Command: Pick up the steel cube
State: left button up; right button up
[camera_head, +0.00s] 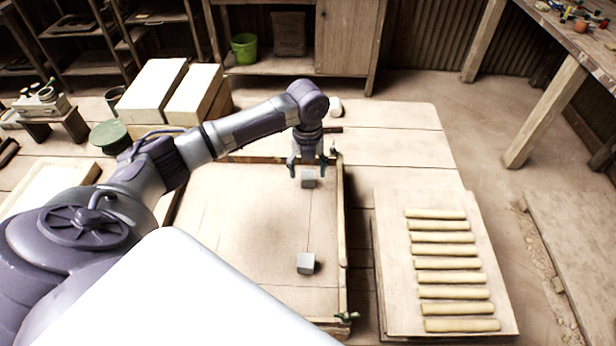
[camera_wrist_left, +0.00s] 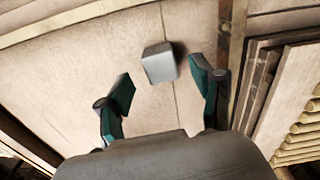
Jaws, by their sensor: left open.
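Two light grey steel cubes lie on the framed board (camera_head: 240,215). The far cube (camera_head: 309,179) is near the board's far right corner, directly at my left gripper. The near cube (camera_head: 306,263) lies closer to me, by the right rail. My left gripper (camera_head: 308,164) points down with its green-tipped fingers apart and nothing held between them. In the left wrist view, one cube (camera_wrist_left: 159,63) sits just beyond the open fingertips (camera_wrist_left: 163,86), roughly centred between them. Whether the fingers overlap the cube in height is not clear. My right gripper is not in view.
A raised wooden rail (camera_head: 343,230) borders the board on the right. Right of it, a pale panel (camera_head: 390,270) holds several clay rolls (camera_head: 437,237). Pale blocks (camera_head: 150,90) and a dark green round pot (camera_head: 110,136) stand at the back left. The board's middle is clear.

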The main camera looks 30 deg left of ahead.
aim_at(308, 175)
pick_arm(q)
notch_tip(308, 175, down, 3)
jog(key=shift+w+f, duration=0.1)
grip_shut()
dwell(0.4)
